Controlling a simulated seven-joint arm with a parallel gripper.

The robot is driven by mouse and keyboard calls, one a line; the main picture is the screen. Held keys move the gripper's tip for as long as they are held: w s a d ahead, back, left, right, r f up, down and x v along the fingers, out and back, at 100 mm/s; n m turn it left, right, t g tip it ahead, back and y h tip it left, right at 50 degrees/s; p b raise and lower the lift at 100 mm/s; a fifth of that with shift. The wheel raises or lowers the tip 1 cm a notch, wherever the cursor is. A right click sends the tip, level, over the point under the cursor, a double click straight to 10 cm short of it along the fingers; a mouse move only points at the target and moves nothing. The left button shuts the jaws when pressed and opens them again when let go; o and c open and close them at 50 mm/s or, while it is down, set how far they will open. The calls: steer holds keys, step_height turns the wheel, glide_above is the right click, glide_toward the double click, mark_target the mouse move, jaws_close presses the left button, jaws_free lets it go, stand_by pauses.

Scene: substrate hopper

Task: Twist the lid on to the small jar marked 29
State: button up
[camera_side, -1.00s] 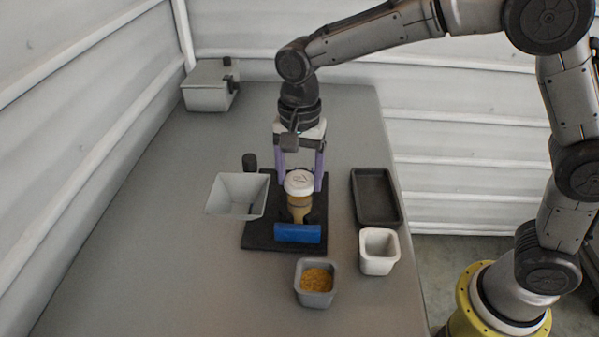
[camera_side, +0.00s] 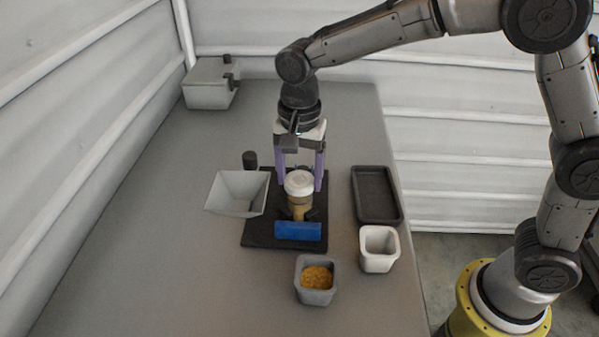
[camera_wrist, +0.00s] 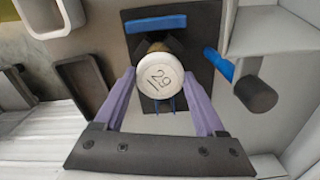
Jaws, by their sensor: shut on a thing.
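The small jar (camera_side: 299,207) stands upright with tan contents, held in a fixture with a blue block (camera_side: 298,231) on a black base plate (camera_side: 257,232). A round white lid (camera_side: 299,181) sits on top of the jar; the wrist view shows the lid (camera_wrist: 160,76) marked 29, with a line under the number. My gripper (camera_side: 300,187) points down over the jar, its two purple fingers on either side of the lid and shut on it. In the wrist view my gripper (camera_wrist: 159,78) frames the lid. I cannot tell how tightly the lid is seated; the jar's lower part is partly hidden.
A grey hopper (camera_side: 228,192) and black knob (camera_side: 250,160) stand left of the fixture. A black tray (camera_side: 375,196) and white cup (camera_side: 379,262) are at right. A grey cup (camera_side: 316,295) with orange granules is in front. A grey box (camera_side: 207,96) sits at the back left.

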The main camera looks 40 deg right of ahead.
steer(key=shift+f, duration=0.3)
stand_by(0.4)
steer(key=o, duration=1.3)
steer(key=shift+c, duration=0.2)
